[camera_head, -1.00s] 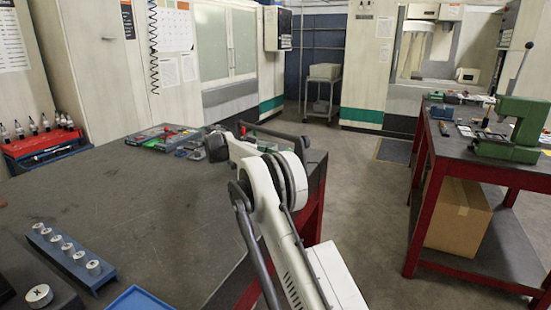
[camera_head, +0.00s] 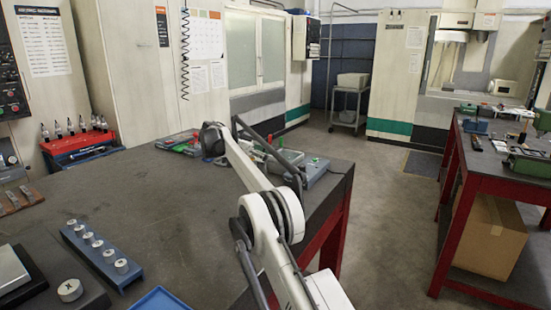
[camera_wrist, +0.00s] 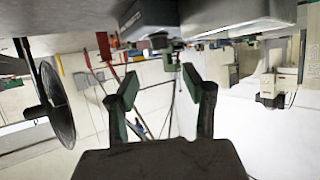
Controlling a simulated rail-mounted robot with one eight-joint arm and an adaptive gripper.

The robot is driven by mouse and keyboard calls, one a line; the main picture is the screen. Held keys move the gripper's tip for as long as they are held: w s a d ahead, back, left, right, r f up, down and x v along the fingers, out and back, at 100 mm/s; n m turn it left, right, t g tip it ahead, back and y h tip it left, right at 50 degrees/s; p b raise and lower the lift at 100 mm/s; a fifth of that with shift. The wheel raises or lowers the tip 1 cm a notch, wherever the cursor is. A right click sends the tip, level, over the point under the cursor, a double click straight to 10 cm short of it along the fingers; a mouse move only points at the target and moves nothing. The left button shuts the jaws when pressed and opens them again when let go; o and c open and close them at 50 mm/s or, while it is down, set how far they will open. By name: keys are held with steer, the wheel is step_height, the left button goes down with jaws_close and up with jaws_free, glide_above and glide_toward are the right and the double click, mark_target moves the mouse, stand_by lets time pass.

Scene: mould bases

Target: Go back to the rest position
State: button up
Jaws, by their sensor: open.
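My gripper (camera_wrist: 158,76) shows in the wrist view with its two fingers spread apart and nothing between them. The room appears upside down there. In the head view my white arm reaches over the right part of the dark workbench (camera_head: 150,215), and I cannot make out the gripper's fingers there. A blue rack (camera_head: 88,262) with a row of metal cylinders stands at the bench's front left. One more metal cylinder (camera_head: 70,290) stands on a dark block beside it. These are well apart from the visible arm.
A red tool holder (camera_head: 80,141) stands at the left. Parts trays (camera_head: 180,142) lie at the bench's far edge, close to my arm. A blue tray (camera_head: 160,300) is at the front. A red-legged table (camera_head: 490,168) stands right across an open floor aisle (camera_head: 385,200).

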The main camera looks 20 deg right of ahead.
stand_by(0.3)
steer(key=s+a+r+n+t+y, duration=0.15)
steer(key=s+r+n, duration=0.25)
steer(key=s, duration=0.4)
steer(key=s+a+r+n+t+y, duration=0.1)
steer(key=s+r+n+t+y, duration=0.2)
steer(key=s, duration=0.4)
steer(key=s+a+r+n+t+y, duration=0.1)
steer(key=s+a+r+n+y, duration=0.1)
steer(key=s+r+n, duration=0.35)
steer(key=s+a+f+n+t+y, duration=0.1)
steer(key=s+f, duration=0.4)
steer(key=s, duration=0.6)
steer(key=s+a+f+n+t+y, duration=0.2)
steer(key=s+a+f+n+y, duration=0.1)
steer(key=s, duration=0.8)
steer(key=s+a+f+n+t+y, duration=0.2)
steer(key=s+a+f+n, duration=0.2)
steer(key=s+f, duration=0.5)
steer(key=shift+s+a, duration=0.95)
steer(key=shift+s, duration=0.1)
steer(key=shift+n+y, duration=0.25)
